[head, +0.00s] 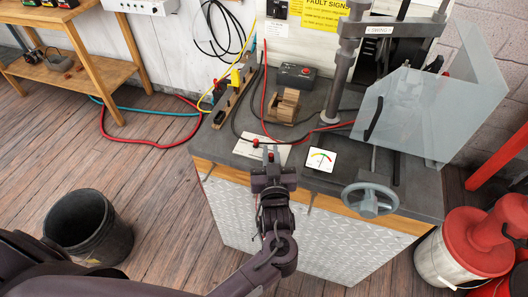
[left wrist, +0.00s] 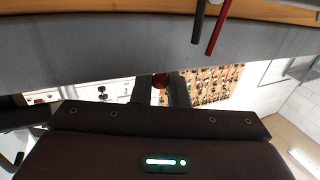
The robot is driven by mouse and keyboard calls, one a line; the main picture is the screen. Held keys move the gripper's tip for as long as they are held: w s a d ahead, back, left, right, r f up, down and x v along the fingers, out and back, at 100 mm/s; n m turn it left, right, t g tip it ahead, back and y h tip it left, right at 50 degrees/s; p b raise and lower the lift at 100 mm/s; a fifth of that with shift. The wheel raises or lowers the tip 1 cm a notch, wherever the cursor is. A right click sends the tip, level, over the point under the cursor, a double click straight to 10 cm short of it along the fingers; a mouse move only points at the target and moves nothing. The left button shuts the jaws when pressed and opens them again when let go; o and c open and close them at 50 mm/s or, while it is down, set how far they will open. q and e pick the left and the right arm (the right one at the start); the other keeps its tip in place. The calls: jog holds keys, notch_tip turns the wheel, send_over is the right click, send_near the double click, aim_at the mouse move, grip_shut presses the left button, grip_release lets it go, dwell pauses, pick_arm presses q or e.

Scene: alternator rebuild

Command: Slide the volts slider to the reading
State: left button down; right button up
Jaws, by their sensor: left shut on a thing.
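A white slider plate (head: 243,151) lies flat near the front edge of the grey bench top. A red knob (head: 256,142) shows on its far part. My left gripper (head: 271,154) is over the plate's right part, with its fingers shut on a small red slider knob, which shows between the fingertips in the left wrist view (left wrist: 160,81). The plate's markings are too small to read, and the gripper hides part of it. A white meter (head: 321,159) with a coloured arc and a needle lies to the right of the gripper. My right gripper is not in view.
A handwheel (head: 370,199) sits at the bench's front right. A clear shield (head: 425,110) and a grey press column (head: 338,75) stand behind it. A wooden block (head: 284,105) and a grey switch box (head: 296,75) lie farther back. Red and black leads cross the bench top.

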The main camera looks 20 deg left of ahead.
pick_arm(q)
jog(key=shift+d, duration=0.7)
jog(key=shift+a, duration=0.2)
jog(key=c, duration=1.8)
grip_release()
jog(key=shift+a, duration=0.1)
jog(key=shift+c, duration=0.2)
jog(key=shift+o, duration=1.7)
jog(key=shift+d, duration=0.3)
jog(key=shift+s+a, duration=0.1)
jog(key=shift+a, duration=0.05)
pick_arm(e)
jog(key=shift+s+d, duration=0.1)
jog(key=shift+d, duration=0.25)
pick_arm(q)
jog(key=shift+s, duration=0.3)
jog(key=b+v, duration=0.1)
jog(key=v, duration=0.6)
jog(key=shift+d, duration=0.2)
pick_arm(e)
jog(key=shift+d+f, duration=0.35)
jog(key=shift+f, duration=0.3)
